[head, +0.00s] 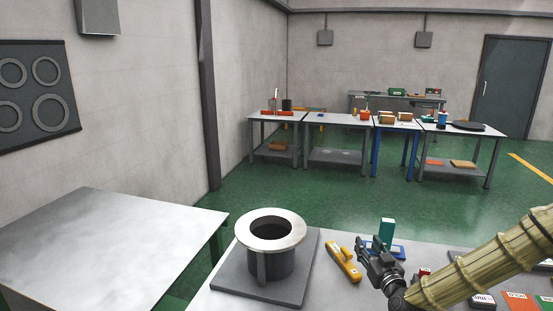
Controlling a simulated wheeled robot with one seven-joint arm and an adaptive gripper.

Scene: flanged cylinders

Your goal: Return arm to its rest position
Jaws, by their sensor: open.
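My gripper (366,249) is in the lower right of the head view, at the end of my arm, which enters from the right edge in a tan ribbed cover. Its fingers point up and left over the near table (222,300). It is open, and I see nothing between its fingers. A dark flanged cylinder (270,228) with a pale ring-shaped top stands upright on a grey square plate to the left of the gripper. The gripper is apart from it.
A yellow tool (343,262) lies between the cylinder and my gripper. A green block (386,232) stands behind the gripper by a blue tray (397,253). Labelled items (519,302) lie under my arm. An empty table (100,250) stands left. Green floor (260,195) is clear behind.

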